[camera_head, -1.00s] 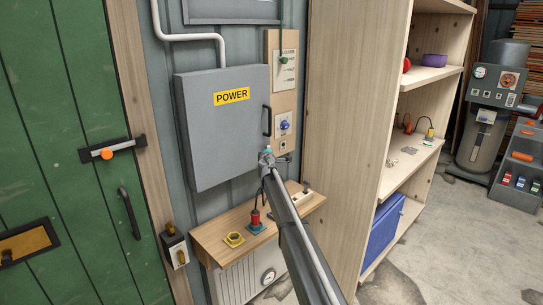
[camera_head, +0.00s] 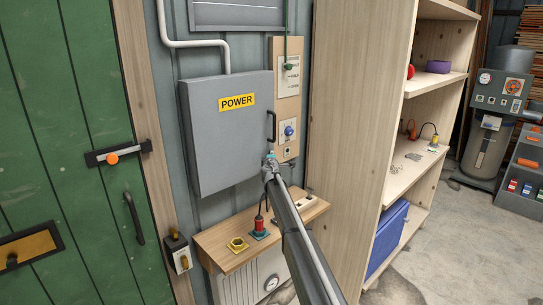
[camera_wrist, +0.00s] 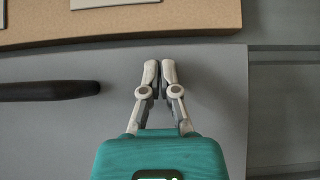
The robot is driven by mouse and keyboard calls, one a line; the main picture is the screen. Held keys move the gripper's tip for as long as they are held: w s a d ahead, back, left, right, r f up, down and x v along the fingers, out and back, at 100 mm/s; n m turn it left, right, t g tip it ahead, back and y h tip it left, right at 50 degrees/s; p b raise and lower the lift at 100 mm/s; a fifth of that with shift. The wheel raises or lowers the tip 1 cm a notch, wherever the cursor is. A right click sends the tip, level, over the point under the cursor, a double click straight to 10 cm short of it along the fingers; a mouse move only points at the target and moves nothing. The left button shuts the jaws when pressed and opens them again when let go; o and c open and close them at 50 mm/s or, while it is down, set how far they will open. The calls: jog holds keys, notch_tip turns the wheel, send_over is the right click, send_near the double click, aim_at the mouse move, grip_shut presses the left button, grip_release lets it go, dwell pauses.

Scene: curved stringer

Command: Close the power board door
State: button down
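The power board (camera_head: 222,150) is a grey wall box with a yellow POWER label (camera_head: 237,102) on its door. The door looks shut or nearly shut; a small gap at its edge cannot be ruled out. Its black handle (camera_head: 272,126) is near the right edge, and also shows at the left of the wrist view (camera_wrist: 45,90). My gripper (camera_head: 270,158) is by the door's lower right corner, below the handle. In the wrist view my gripper's fingers (camera_wrist: 160,72) are together and empty, over the grey door near its edge. Whether they touch it is unclear.
A wooden panel (camera_head: 287,85) with switches is right of the box. A small wooden shelf (camera_head: 218,241) with sockets and a red plug (camera_head: 259,222) is below. A tall shelf unit (camera_head: 350,130) stands to the right, a green door (camera_head: 70,120) to the left.

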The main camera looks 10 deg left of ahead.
jog(key=s+d, duration=0.8)
jog(key=d, duration=0.3)
jog(key=shift+d+r, duration=0.15)
jog(key=shift+d, duration=0.05)
jog(key=s+d+f+m+g+h, duration=0.45)
jog(key=s+d+m, duration=0.25)
jog(key=s+d, duration=0.5)
jog(key=s+d+f+m+g+h, duration=0.3)
jog(key=s+d+f+m+h, duration=0.35)
jog(key=d, duration=0.95)
jog(key=s+d+f+m+g+y, duration=0.1)
jog(key=s+f+m+g+y, duration=0.1)
jog(key=s, duration=0.9)
jog(key=s+f+m+g+y, duration=0.2)
jog(key=s+g, duration=0.3)
jog(key=s, duration=0.7)
jog(key=s+d+f+m+g+y, duration=0.1)
jog(key=s+f+m+g+y, duration=0.1)
jog(key=s, duration=0.9)
jog(key=shift+s+d+f+g+y+p, duration=0.4)
jog(key=shift+g+y, duration=0.25)
jog(key=shift+y, duration=0.25)
jog(key=shift+a, duration=0.1)
